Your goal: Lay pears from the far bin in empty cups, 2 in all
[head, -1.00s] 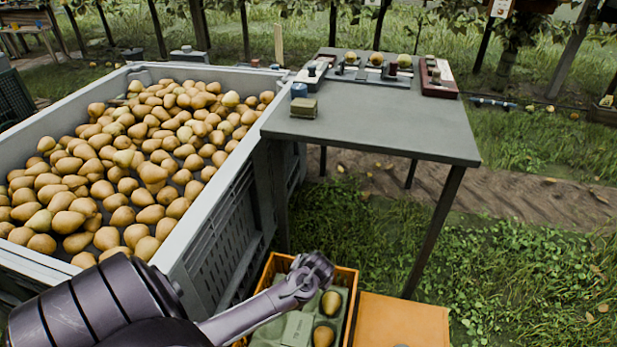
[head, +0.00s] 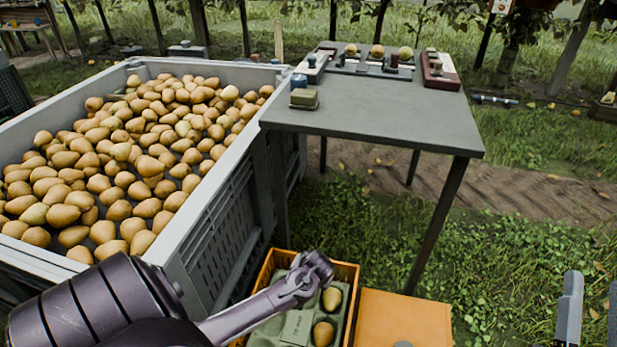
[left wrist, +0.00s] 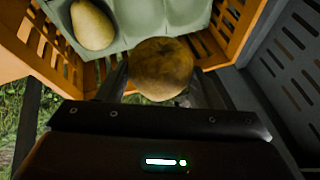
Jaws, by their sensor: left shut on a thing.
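My left gripper (left wrist: 165,90) is shut on a brown pear (left wrist: 163,68), seen end-on in the left wrist view, over the cup tray. In the head view my left wrist is over the orange crate (head: 352,270); the fingers and held pear are hidden. The green cup tray (head: 268,338) lies in the crate. Two pears sit in its right-hand cups, one upper (head: 331,299) and one lower (head: 323,333). The left wrist view shows one pear in a cup (left wrist: 93,24). The big grey bin (head: 215,238) holds many pears. Grey parts of my right gripper (head: 590,310) show at the right edge.
A grey table (head: 400,125) stands behind the crate, with pears, small blocks and instruments at its far edge. An orange box lid (head: 405,320) lies right of the crate. The bin's tall wall rises close left of the crate. Grass lies open at the right.

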